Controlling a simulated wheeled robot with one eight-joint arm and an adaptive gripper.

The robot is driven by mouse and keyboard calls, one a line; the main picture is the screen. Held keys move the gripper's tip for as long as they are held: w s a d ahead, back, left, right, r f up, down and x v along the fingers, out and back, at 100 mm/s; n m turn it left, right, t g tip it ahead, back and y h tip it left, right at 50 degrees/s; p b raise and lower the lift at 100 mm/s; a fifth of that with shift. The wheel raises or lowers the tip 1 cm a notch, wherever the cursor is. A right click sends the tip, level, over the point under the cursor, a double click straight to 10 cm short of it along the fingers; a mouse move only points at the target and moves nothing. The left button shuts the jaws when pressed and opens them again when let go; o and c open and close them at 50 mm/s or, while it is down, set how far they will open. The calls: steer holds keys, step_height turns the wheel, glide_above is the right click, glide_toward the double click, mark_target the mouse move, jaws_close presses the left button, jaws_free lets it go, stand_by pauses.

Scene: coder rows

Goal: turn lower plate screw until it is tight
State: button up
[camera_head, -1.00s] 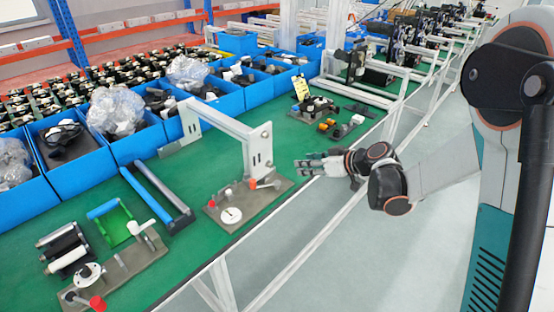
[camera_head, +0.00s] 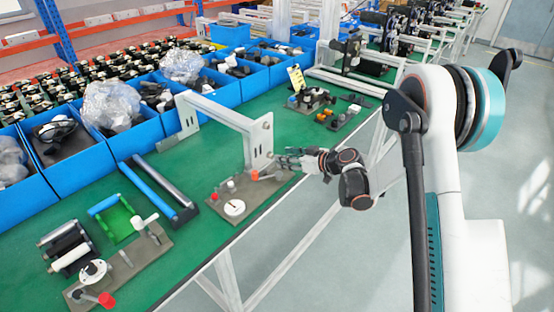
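A grey fixture plate (camera_head: 242,198) lies on the green bench top near its front edge, with a white disc (camera_head: 234,208), a small red-topped part and an orange-red handle (camera_head: 263,176) on it. A white frame (camera_head: 222,118) stands behind it. No single lower plate screw can be made out at this size. My gripper (camera_head: 284,162) is just right of the frame's upright, above the plate's right end, with its fingers pointing left. The fingers look slightly apart, with nothing visible between them. I cannot tell whether they touch anything.
A second plate (camera_head: 124,262) with a red knob lies at the front left, near black and white rollers (camera_head: 67,248) and a blue-handled green part (camera_head: 117,218). Blue bins (camera_head: 135,132) line the back. Small parts (camera_head: 312,100) lie on the bench beyond my gripper.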

mark_target(273, 156)
steer(key=shift+b+x, duration=0.45)
steer(key=shift+x, duration=2.25)
steer(key=shift+c, duration=0.6)
jaws_close()
